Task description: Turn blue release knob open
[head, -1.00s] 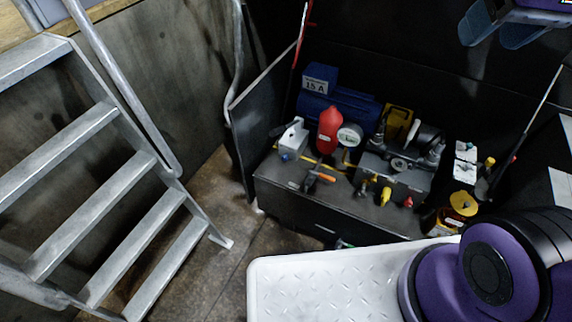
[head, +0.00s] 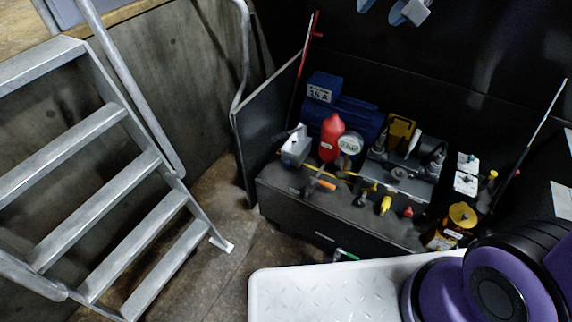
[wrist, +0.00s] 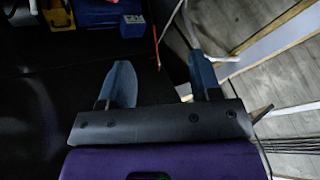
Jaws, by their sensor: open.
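A small grey box (head: 296,147) stands at the left end of the dark bench. A small blue spot on its lower front may be the blue release knob; it is too small to make out clearly, and I cannot tell its turn position. My gripper (head: 388,10) is at the top edge of the head view, well above and right of the box, touching nothing. Its two blue-grey fingers also show in the wrist view (wrist: 162,82), spread apart and empty. The knob cannot be made out in the wrist view.
The bench (head: 330,215) carries a red bottle (head: 332,138), a round gauge (head: 350,143), a blue motor (head: 345,112), yellow-handled parts and a yellow-topped container (head: 462,216). Metal stairs (head: 95,190) stand at left. A dark side panel (head: 275,130) borders the bench's left end.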

